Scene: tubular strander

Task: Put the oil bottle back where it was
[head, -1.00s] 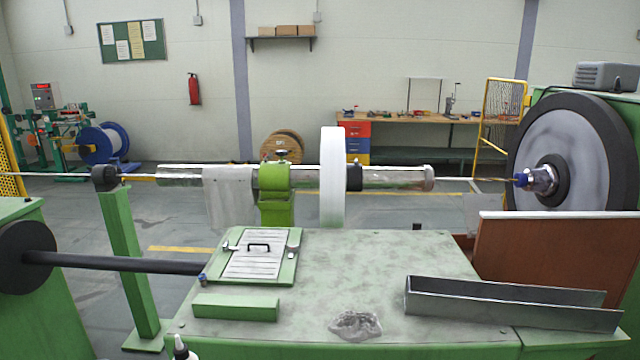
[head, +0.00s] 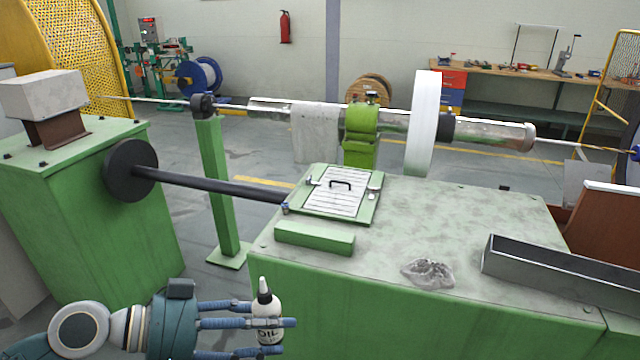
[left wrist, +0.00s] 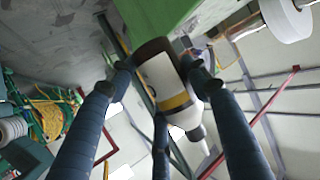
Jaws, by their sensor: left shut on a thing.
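The left fingers are shut around the bottle. In the left wrist view the bottle (left wrist: 168,85) lies between the blue fingers, with a yellow and dark band showing. The bottle is clear of the table. My right gripper is in neither view.
The table top holds a hatch plate with a black handle (head: 340,185), a green block (head: 314,238), a crumpled grey rag (head: 428,272) and a long metal trough (head: 560,268). A green cabinet (head: 90,210) and a dark shaft (head: 220,188) are at the left.

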